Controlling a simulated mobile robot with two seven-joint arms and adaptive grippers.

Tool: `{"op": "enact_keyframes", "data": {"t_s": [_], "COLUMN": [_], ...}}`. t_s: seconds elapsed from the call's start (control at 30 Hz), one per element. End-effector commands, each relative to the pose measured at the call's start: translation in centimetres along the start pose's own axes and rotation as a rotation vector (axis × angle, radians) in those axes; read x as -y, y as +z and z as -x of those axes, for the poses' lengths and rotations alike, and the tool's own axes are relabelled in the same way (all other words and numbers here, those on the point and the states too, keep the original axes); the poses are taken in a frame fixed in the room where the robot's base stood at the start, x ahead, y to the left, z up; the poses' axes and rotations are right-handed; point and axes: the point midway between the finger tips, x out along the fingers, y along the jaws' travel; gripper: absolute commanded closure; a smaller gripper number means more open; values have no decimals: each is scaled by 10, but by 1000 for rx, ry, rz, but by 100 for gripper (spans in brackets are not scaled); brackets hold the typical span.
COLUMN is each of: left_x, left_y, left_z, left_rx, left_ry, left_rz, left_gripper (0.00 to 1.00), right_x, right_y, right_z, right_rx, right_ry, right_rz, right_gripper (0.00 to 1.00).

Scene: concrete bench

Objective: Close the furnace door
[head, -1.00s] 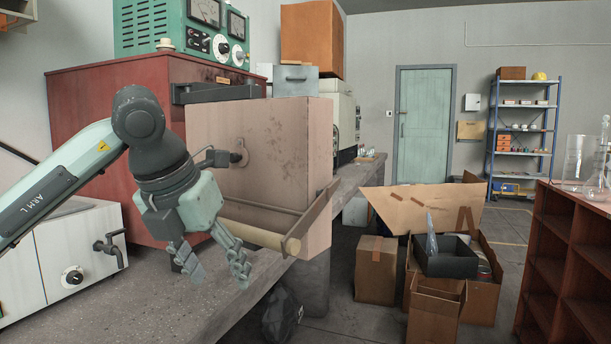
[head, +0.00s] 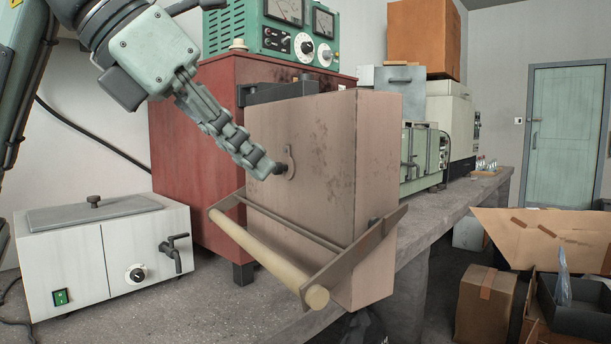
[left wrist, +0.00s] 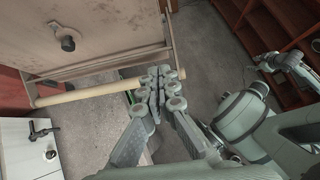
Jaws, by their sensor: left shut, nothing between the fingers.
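The furnace door (head: 320,190) is a thick, stained pinkish-brown block, standing open from the red furnace body (head: 190,165). A pale wooden handle bar (head: 265,262) on metal brackets crosses its front low down; the bar also shows in the left wrist view (left wrist: 85,92). My left gripper (head: 262,165) is shut and empty, pointing down across the door's face near its round fitting (head: 289,163). In the left wrist view its fingertips (left wrist: 163,78) overlap the bar's right end; contact is unclear. My right gripper (left wrist: 288,62) shows small at the right there; its finger state is unclear.
A white bath unit (head: 105,255) with a tap stands left of the furnace on the concrete bench (head: 215,315). A green meter unit (head: 270,28) sits on the furnace. Cardboard boxes (head: 485,305) stand on the floor at right. Open floor (left wrist: 210,45) lies beside the door.

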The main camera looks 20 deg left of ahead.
Motion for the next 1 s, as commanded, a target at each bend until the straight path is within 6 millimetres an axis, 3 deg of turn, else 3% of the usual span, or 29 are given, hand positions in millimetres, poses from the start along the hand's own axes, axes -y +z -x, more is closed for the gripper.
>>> {"op": "enact_keyframes", "data": {"t_s": [0.13, 0.43, 0.57, 0.7, 1.0], "left_x": [1, 1, 1, 1, 0], "left_y": [-2, -2, 16, 25, 28], "left_z": [-29, -93, -105, -114, -118], "left_rx": [-6, -5, -2, -1, -1], "left_ry": [-3, -3, -4, -2, 0], "left_rz": [-1, -1, -1, 0, 0], "left_gripper": [100, 100, 100, 100, 100], "right_x": [1, 12, 2, 0, -1], "right_y": [2, -28, -10, -4, -1], "right_z": [4, 7, 10, 6, 4], "right_rx": [1, -123, -43, -18, -5], "right_ry": [-1, -22, -5, -1, 1], "right_rz": [1, 8, 1, -1, -2], "right_gripper": [60, 60, 60, 60, 60]}}
